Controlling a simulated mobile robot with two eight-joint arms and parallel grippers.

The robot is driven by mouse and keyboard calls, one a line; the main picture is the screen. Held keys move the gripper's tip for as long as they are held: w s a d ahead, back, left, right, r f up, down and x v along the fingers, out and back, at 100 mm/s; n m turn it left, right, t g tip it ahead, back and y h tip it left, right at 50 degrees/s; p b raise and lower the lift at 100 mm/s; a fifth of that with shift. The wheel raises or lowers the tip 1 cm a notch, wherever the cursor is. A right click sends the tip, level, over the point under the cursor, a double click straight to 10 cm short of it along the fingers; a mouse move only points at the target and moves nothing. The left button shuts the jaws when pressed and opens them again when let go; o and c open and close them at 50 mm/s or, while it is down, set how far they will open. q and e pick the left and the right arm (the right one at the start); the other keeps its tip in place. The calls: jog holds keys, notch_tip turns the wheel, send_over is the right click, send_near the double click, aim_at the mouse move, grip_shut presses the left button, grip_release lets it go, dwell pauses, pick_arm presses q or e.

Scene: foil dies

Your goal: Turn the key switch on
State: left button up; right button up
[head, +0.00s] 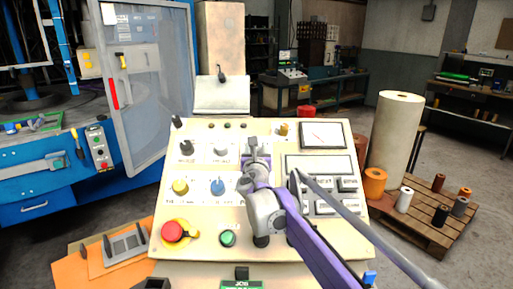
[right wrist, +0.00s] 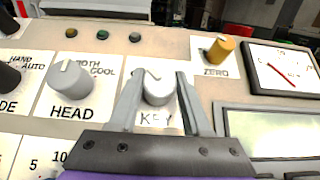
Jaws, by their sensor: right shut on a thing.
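The key switch (right wrist: 158,94) is a light grey round knob above the label KEY on the beige control panel (head: 190,245). In the right wrist view it sits between the two grey fingers of my right gripper (right wrist: 160,80), which is shut on it. In the head view my right gripper (head: 257,158) reaches the upper middle of the panel, and it and the purple arm largely hide the switch. My left gripper is not in view.
A grey HEAD knob (right wrist: 71,86) is left of the key switch; an orange ZERO knob (right wrist: 219,50) and a dial gauge (head: 323,136) are right. A red emergency button (head: 173,231), yellow knob (head: 180,187) and blue knob (head: 217,187) are lower on the panel.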

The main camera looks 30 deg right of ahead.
grip_shut()
